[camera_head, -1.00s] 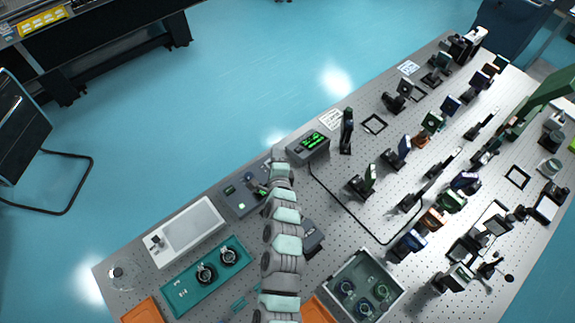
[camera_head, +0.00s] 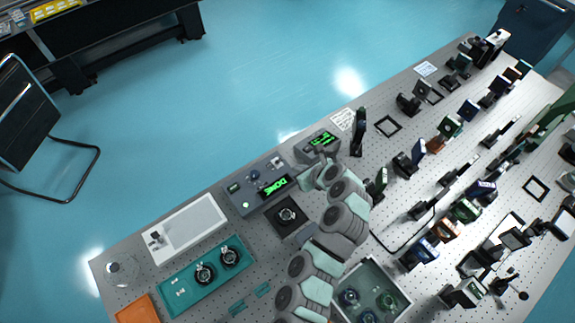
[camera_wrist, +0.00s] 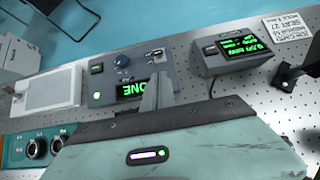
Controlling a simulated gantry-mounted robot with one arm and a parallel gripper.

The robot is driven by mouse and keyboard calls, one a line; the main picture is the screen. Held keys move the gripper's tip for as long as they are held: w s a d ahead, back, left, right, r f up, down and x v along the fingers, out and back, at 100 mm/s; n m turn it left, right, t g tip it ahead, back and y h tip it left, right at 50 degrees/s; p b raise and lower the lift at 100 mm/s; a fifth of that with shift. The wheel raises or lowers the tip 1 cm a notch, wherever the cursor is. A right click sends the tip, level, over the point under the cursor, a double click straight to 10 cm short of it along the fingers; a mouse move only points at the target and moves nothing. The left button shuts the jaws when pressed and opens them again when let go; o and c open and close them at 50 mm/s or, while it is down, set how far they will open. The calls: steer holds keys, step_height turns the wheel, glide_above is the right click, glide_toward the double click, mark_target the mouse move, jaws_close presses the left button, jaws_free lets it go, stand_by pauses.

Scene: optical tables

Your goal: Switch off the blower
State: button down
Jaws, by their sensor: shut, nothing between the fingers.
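A dark grey control box (camera_head: 258,187), which I take to be the blower's, sits near the table's far edge. It has a blue knob (camera_wrist: 122,60), a toggle switch (camera_wrist: 156,55), a small green light (camera_wrist: 97,95) and a display reading DONE (camera_head: 276,186). A black square unit with a round fitting (camera_head: 287,215) stands in front of it. My gripper (camera_wrist: 158,92) is shut and empty. In the wrist view its fingers overlap the display's right end, just below the switch. I cannot tell whether they touch the box. The switch's position is too small to read.
A second box with a green display (camera_head: 320,142) stands to the right, beside a printed card (camera_head: 343,119). A white tray (camera_head: 188,228) and a teal tray (camera_head: 183,283) lie to the left. Many optics mounts fill the table's right side. A glass-sided box (camera_head: 372,272) stands near my arm.

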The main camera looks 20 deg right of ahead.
mark_target(279, 161)
steer(key=shift+p+x, duration=0.7)
steer(key=shift+x, duration=4.3)
